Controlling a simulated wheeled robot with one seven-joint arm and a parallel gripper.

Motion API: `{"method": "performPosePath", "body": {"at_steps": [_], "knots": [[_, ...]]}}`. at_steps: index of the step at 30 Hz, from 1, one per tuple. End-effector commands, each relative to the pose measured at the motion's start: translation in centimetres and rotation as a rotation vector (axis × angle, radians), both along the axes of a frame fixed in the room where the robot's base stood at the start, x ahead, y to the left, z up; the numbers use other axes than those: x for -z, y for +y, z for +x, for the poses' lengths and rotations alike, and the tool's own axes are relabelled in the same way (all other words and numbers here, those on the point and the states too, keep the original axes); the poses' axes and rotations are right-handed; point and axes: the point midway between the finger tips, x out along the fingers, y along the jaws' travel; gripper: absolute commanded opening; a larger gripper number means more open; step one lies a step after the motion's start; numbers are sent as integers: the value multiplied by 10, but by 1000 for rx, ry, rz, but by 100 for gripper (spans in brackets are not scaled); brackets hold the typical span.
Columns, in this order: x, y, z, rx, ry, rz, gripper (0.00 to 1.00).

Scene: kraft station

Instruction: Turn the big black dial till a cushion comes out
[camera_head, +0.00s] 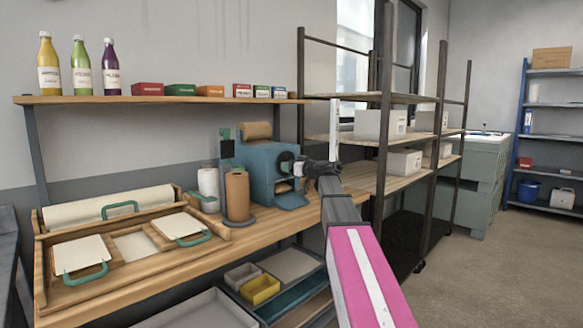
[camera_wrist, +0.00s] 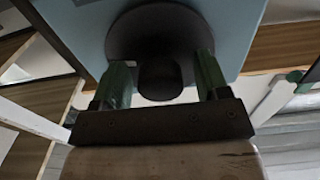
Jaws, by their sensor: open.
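The big black dial (camera_head: 286,158) is on the front of a blue machine (camera_head: 259,165) on the wooden bench. In the wrist view the dial (camera_wrist: 158,30) shows as a wide dark disc with a thick knob (camera_wrist: 160,80) at its middle. My gripper (camera_head: 302,168) is at the dial, partly covering it in the head view. In the wrist view my gripper (camera_wrist: 162,65) is open, with one green finger on each side of the knob. I cannot tell whether the fingers touch it. A brown patch (camera_head: 283,187) shows in the opening below the dial; I cannot make out a cushion.
A brown roll (camera_head: 257,131) sits on top of the machine. An upright brown roll (camera_head: 236,193) and a white roll (camera_head: 208,182) stand left of it. A wooden tray (camera_head: 60,290) with white sheets is further left. A dark-framed shelf (camera_head: 386,185) stands close behind my arm.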

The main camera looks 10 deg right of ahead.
Motion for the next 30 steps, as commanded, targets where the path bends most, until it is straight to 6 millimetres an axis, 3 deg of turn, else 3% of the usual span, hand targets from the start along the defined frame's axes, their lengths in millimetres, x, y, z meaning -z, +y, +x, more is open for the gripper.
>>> {"method": "performPosePath", "body": {"at_steps": [1,4,5,17,30], "knots": [[0,0,0,0,0,0,59],[0,0,0,0,0,0,26],[0,0,0,0,0,0,20],[0,0,0,-1,32,44,20],[0,1,-1,-1,231,319,20]]}}
